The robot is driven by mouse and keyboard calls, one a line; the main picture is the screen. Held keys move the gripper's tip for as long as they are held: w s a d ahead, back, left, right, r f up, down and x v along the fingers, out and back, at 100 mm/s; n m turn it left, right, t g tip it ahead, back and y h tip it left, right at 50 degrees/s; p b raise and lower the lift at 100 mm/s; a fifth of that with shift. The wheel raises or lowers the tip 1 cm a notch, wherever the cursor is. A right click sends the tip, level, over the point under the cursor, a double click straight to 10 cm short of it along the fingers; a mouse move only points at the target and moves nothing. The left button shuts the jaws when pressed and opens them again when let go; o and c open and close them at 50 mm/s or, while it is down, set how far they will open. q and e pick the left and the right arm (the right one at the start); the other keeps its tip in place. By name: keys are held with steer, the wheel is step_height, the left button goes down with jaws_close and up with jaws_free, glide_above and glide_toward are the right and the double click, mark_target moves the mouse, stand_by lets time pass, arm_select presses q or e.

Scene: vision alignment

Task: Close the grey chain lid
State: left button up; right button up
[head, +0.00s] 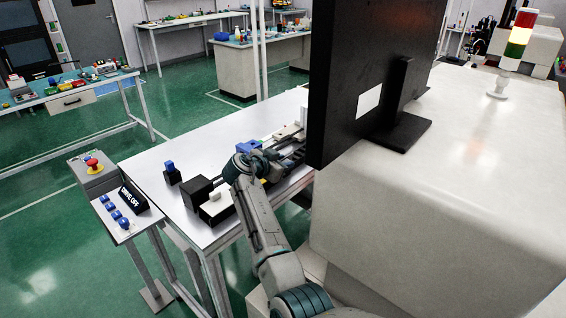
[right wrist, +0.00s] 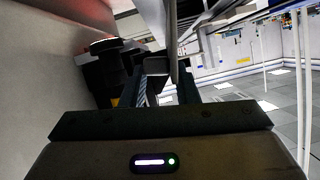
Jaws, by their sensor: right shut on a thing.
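My right arm reaches over the white workbench (head: 150,162) in the head view. Its gripper (head: 277,162) is low at the rail mechanism, partly hidden by my own wrist. In the right wrist view the two dark fingers (right wrist: 163,92) are close together on a narrow grey piece (right wrist: 173,50), which appears to be the grey chain lid. The lid's outline and how far it stands open cannot be made out. The mechanism (head: 290,134) has dark rails and pale end blocks. My left gripper is not in view.
A large black panel (head: 350,75) and a pale cabinet (head: 450,160) stand close on the right. A control box with a red button (head: 93,164) and a "DRIVE OFF" sign (head: 134,197) is at the left. A black block (head: 198,190) sits on the bench.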

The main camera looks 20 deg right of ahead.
steer(key=shift+w+a+f+n+g+b, duration=0.15)
steer(key=shift+w+n+g+b, duration=0.15)
steer(key=shift+b, duration=0.65)
steer(key=w+a+n+g+h+b, duration=0.1)
steer(key=n+b, duration=0.1)
steer(key=b, duration=0.3)
steer(key=shift+w, duration=0.35)
steer(key=shift+w+a+n+g+b, duration=0.15)
steer(key=shift+n+g+b, duration=0.2)
steer(key=shift+b, duration=0.2)
steer(key=shift+w+a+r+n+h+b, duration=0.15)
steer(key=shift+w+r+n+h+b, duration=0.1)
steer(key=shift+n+h+b, duration=0.35)
steer(key=shift+w+a+g+b, duration=0.15)
steer(key=shift+g+b, duration=0.1)
steer(key=shift+b, duration=0.2)
